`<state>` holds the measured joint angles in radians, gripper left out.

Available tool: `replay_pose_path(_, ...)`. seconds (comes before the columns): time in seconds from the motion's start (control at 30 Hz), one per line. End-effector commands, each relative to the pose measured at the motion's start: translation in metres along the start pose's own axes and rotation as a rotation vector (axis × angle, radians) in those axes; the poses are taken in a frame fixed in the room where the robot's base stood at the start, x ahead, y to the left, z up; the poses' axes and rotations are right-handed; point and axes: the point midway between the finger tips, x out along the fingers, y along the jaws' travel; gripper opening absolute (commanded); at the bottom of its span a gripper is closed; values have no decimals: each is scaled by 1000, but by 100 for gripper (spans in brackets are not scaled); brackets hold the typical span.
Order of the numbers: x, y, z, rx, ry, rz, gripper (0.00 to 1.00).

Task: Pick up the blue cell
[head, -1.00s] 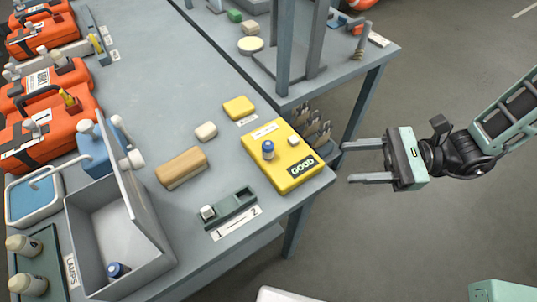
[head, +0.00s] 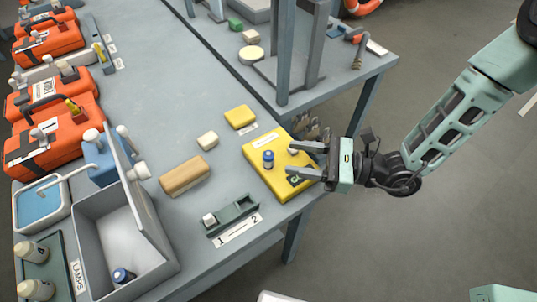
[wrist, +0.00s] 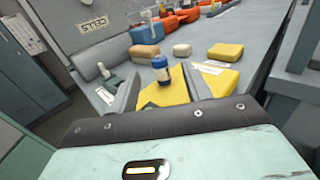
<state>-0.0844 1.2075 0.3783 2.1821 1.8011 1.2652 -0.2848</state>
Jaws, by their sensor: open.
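A blue cell (head: 268,159) with a pale band stands upright on a yellow pad (head: 260,185) marked GOOD, near the table's right edge. My gripper (head: 292,159) is open and points left over the pad. Its fingertips are just right of the cell in the head view. In the wrist view the cell (wrist: 161,70) shows ahead, between the two fingers (wrist: 158,92) and beyond their tips. I see no contact with it. A second blue cell (head: 123,276) sits in the grey bin (head: 160,245) at lower left.
A two-slot holder (head: 233,215) holds another white block. A tan block (head: 185,176), a cream block (head: 207,140) and a yellow block (head: 240,116) lie left of the pad.

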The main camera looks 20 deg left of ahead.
Motion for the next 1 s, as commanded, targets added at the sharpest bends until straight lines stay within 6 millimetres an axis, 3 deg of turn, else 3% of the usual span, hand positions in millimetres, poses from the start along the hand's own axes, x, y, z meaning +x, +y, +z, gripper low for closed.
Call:
replay_pose_path(0.4,48,3,3,0,0,2,48)
replay_pose_path(0.7,53,2,2,0,0,0,48)
replay_pose_path(0.9,53,2,2,0,0,0,0)
replay_pose_path(1.0,53,2,2,0,-1,0,0)
